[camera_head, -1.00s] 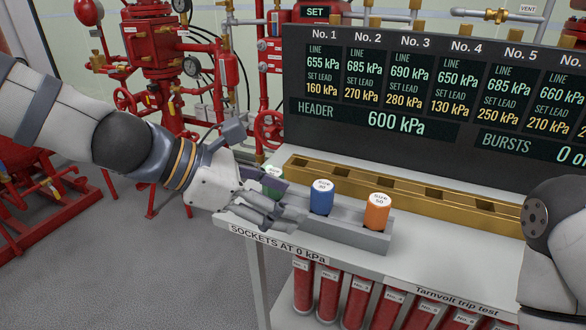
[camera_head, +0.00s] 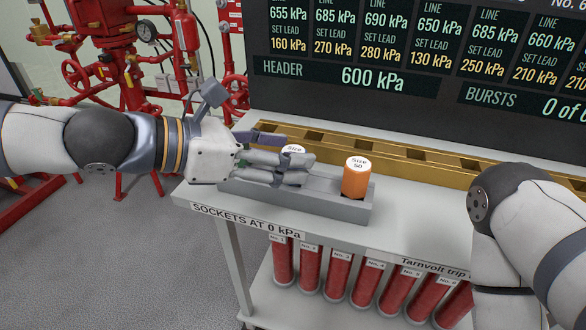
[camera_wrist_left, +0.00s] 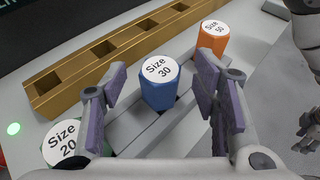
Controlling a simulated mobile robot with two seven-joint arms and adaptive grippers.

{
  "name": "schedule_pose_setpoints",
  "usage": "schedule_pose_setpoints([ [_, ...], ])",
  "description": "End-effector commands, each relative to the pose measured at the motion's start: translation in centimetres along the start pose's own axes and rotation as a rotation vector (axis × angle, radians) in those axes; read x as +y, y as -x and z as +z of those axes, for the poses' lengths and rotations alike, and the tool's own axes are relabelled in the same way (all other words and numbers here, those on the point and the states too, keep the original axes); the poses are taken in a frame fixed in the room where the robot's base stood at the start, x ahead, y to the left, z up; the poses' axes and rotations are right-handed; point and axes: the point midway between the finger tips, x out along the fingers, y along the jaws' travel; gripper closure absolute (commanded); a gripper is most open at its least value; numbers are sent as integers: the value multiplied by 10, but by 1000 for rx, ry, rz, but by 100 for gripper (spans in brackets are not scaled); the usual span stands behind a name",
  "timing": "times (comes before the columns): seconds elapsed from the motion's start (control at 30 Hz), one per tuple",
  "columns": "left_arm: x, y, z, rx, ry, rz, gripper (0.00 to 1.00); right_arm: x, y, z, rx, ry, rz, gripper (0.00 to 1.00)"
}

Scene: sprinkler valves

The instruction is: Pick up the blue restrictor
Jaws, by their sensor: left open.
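The blue restrictor (camera_wrist_left: 158,88), with a white cap marked Size 30, stands upright in the grey tray (camera_wrist_left: 133,133). In the left wrist view it is between the two open fingers of my left gripper (camera_wrist_left: 160,95), with a gap on each side. In the head view only its white cap (camera_head: 293,150) shows, behind the fingers of my left gripper (camera_head: 290,155). The orange restrictor (camera_head: 356,178), marked Size 50, stands in the tray to the right. The green restrictor, marked Size 20 (camera_wrist_left: 63,140), is at the lower left of the wrist view, partly hidden.
A brass block with square sockets (camera_head: 390,152) runs behind the tray. A dark display board (camera_head: 400,70) stands behind it. Red cylinders (camera_head: 338,275) stand below the bench (camera_head: 420,215).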

Motion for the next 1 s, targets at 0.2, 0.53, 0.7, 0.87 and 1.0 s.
schedule_pose_setpoints([
  [0.2,0,-21,-2,2,4,-2,45,0,-12,6,-32,1,2,60],
  [0.53,-1,-20,0,0,1,-1,84,0,-10,5,-28,1,2,60],
  [0.7,-1,-20,0,0,1,-2,99,0,-10,5,-28,1,2,60],
  [0.87,-1,-20,0,0,0,-2,99,0,-10,5,-27,1,2,60],
  [1.0,-2,-15,13,-2,-8,-3,99,0,-3,1,-7,1,1,60],
])
